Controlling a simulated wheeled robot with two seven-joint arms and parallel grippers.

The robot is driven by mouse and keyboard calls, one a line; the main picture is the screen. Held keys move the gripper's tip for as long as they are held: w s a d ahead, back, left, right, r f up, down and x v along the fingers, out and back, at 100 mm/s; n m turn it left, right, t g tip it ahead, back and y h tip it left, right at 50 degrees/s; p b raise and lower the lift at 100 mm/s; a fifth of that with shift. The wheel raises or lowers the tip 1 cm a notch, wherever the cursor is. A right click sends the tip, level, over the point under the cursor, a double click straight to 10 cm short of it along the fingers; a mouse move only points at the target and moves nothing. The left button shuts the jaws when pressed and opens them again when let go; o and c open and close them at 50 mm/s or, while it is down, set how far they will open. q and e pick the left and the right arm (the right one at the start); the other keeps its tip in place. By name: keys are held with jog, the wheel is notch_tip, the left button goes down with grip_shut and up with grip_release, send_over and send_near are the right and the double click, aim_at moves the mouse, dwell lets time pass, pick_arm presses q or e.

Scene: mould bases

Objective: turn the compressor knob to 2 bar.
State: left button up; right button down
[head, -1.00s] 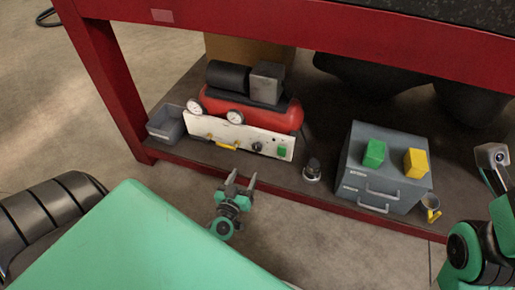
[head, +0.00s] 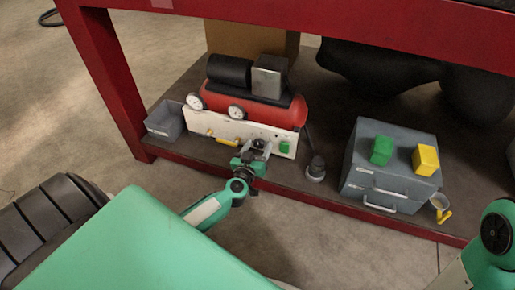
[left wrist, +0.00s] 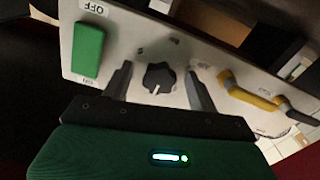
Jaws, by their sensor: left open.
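The red compressor (head: 270,108) stands on the low shelf with a white control panel (head: 200,126) on its front. The black knob (left wrist: 159,78) sits on that panel; in the left wrist view a white mark shows on its lower part. My left gripper (head: 258,145) is in front of the panel and hides the knob in the head view. In the left wrist view its open fingers (left wrist: 158,84) stand on either side of the knob, with gaps. I cannot tell how deep they reach. My right gripper is out of the head view; only part of its arm shows.
A green switch (left wrist: 87,49) with ON and OFF labels and a yellow lever (left wrist: 247,92) flank the knob. Two gauges (head: 236,112) sit above the panel. A grey bin (head: 164,122) is left; a grey drawer box (head: 363,168) is right. The red bench beam (head: 400,45) hangs above.

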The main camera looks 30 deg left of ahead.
pick_arm(q)
jog(key=shift+c, duration=0.5)
jog(key=c, duration=0.9)
